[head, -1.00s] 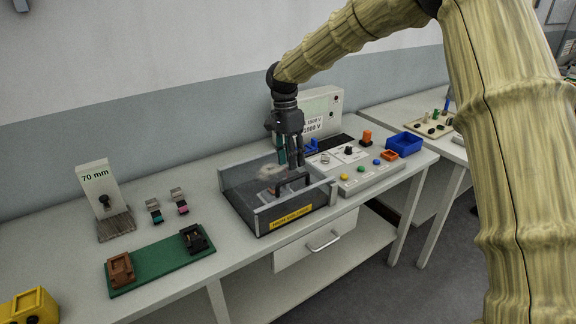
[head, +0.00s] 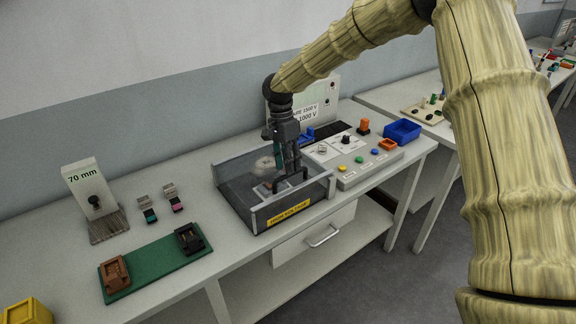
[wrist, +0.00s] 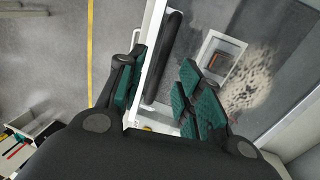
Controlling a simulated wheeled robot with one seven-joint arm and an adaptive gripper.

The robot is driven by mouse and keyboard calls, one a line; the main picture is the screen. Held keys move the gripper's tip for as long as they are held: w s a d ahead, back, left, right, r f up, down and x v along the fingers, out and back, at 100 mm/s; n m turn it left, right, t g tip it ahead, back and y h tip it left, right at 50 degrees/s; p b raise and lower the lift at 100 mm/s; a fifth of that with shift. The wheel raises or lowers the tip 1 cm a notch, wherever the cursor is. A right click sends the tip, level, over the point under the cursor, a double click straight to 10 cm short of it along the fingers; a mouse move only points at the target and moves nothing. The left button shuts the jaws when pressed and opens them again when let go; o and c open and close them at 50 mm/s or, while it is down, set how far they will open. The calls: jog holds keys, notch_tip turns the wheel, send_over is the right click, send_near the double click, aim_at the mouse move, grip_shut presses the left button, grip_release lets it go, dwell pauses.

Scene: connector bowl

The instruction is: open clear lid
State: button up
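The clear lid (head: 238,184) lies flat over the grey test box (head: 256,216) with the yellow "high voltage" label; it looks closed. Its dark bar handle (head: 296,186) runs along the front right side. In the wrist view the handle (wrist: 163,62) is a black bar, and the lid (wrist: 262,75) shows blurred, speckled reflections. My gripper (head: 288,180) points down over the handle. In the wrist view its green-padded fingers (wrist: 158,92) are apart, with the handle lying between their lines. I cannot tell whether they touch it.
A control panel (head: 352,160) with buttons and knobs stands right of the box, with a blue bin (head: 402,131) behind it. A green board (head: 152,262) with two connector blocks and a 70 mm gauge (head: 90,197) stand to the left. The drawer below is shut.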

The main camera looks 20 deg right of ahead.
jog(key=shift+s+f, duration=0.25)
jog(key=shift+f, duration=0.85)
grip_shut()
